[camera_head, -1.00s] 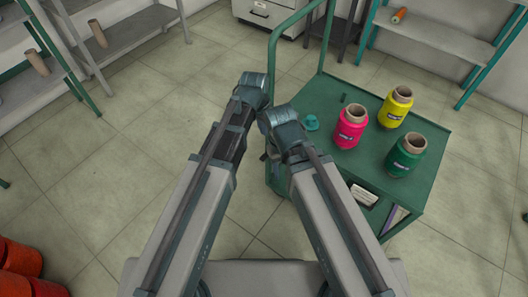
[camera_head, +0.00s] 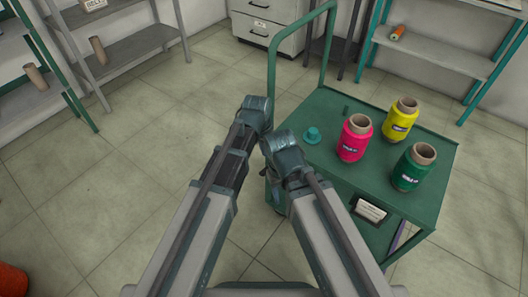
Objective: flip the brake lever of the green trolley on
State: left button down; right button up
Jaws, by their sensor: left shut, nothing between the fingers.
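The green trolley (camera_head: 380,192) stands right of centre, with its push handle rising at its far left. Its brake lever cannot be made out; my arms cover the trolley's near left side and lower part. My left gripper (camera_head: 270,172) is small and dark, partly covered by the arm links, beside the trolley's left edge. It is shut and holds nothing. My right arm ends in front of the trolley's left edge, and its gripper is hidden behind its own links.
Shelves (camera_head: 125,45) stand at the back left, a drawer cabinet (camera_head: 265,22) at the back.

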aim_at(264, 171)
pick_arm(q)
notch_tip(264, 171, down, 6)
jog(key=b, duration=0.5)
jog(key=shift+f, duration=0.25)
jog(key=shift+s+a+f+b, duration=0.15)
jog(key=shift+f+b, duration=0.45)
jog(key=shift+b, duration=0.25)
jog(key=shift+s+f, duration=0.1)
